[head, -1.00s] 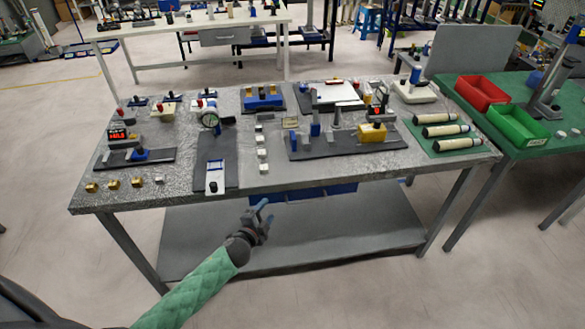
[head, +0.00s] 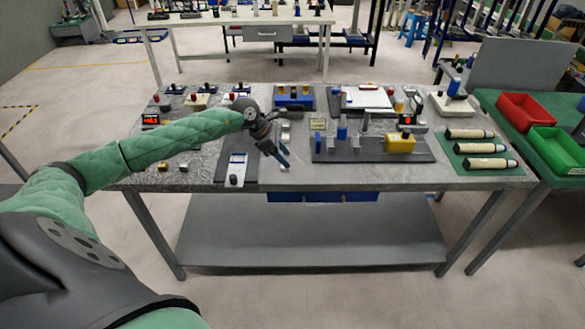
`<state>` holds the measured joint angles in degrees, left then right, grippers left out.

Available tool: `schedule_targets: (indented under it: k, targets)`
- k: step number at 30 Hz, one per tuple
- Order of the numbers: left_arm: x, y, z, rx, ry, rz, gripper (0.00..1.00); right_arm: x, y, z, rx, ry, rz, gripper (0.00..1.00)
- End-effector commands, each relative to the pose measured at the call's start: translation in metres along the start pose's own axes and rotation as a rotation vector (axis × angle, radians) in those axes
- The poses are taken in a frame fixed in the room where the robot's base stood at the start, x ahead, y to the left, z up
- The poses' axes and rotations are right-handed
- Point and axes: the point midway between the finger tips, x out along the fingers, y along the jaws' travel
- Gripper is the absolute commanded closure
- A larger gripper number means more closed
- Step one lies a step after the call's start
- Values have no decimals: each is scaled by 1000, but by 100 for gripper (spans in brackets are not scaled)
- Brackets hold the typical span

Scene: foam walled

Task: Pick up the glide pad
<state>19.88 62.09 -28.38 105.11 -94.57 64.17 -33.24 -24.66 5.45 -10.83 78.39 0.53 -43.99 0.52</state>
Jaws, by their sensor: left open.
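Small pale blocks (head: 285,137) stand in a column just behind and beside the fingers; the gripper covers the rest of that column. One of these blocks may be the glide pad, but I cannot tell which thing it is by its look. Nothing shows between the fingers. My right gripper is out of the picture.
A dark plate with a white-and-black device (head: 237,170) lies left of the gripper. A dark base with blue posts and a yellow block (head: 400,143) is to the right. Cream cylinders (head: 472,148) lie on a green mat.

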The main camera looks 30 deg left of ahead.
Motion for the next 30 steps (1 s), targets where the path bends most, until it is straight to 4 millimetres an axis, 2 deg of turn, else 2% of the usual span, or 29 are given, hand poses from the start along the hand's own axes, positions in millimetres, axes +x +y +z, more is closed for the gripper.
schedule_targets:
  k: [1, 3, 7, 9, 11, 21, 30]
  targets:
    - [-15, 11, -11, 26, 67, 22, 47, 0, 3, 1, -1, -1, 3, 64]
    - [-29, 21, -23, 53, 138, 40, 47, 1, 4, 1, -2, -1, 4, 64]
    - [-41, 28, -34, 73, 204, 55, 47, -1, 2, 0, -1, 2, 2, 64]
    - [-38, 29, -36, 75, 212, 55, 47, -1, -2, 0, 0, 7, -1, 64]
    - [-33, 29, -36, 75, 210, 54, 47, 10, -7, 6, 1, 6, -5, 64]
    - [-16, 30, -39, 75, 208, 54, 47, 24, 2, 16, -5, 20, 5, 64]
    - [3, 28, -41, 73, 206, 53, 47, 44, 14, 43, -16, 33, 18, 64]
